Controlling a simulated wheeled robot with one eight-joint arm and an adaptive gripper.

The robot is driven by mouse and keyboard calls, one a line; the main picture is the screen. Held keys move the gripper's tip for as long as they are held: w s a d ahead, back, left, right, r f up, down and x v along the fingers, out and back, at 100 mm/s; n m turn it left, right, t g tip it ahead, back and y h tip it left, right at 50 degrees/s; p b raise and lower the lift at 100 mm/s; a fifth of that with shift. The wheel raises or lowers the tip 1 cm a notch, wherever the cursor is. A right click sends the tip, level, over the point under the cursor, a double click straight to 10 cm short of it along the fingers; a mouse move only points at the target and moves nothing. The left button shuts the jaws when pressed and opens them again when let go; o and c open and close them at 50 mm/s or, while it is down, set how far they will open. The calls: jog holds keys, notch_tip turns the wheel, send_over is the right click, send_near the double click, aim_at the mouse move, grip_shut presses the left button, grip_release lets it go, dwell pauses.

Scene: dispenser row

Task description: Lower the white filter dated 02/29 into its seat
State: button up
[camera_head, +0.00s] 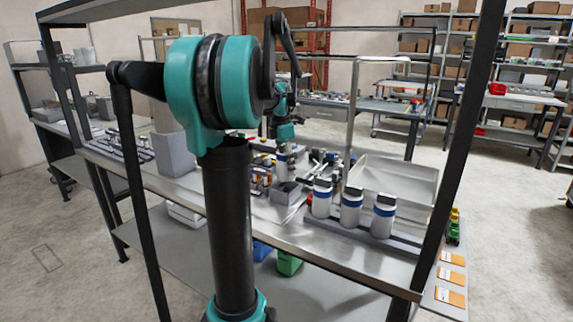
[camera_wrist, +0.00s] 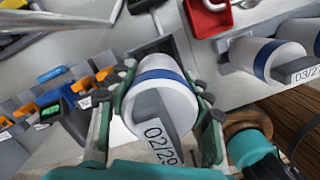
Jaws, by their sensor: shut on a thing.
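My gripper (camera_wrist: 165,88) is shut on a white filter (camera_wrist: 158,98) with a blue band and a grey tab reading 02/29. The two fingers close on its sides in the wrist view. In the head view my gripper (camera_head: 284,146) is over the workbench, left of the row of filters. A grey block with a dark edge shows behind the held filter in the wrist view. The filter's lower end is hidden, so I cannot tell whether it touches a seat.
Three white filters (camera_head: 351,207) with blue bands stand in a grey rack (camera_head: 370,235) on the right of the bench. One filter labelled 03/2… (camera_wrist: 262,58) is close right in the wrist view. Orange-and-black parts (camera_wrist: 83,83) lie left. A pale tray (camera_head: 398,180) stands behind the rack.

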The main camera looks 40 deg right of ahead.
aim_at(283, 145)
jog(key=shift+f, duration=0.1)
jog(key=shift+f, duration=2.35)
jog(key=o, duration=1.4)
jog(key=r, duration=0.4)
jog(key=a+r, duration=0.1)
jog(key=r, duration=0.7)
jog(key=shift+w+a, duration=0.2)
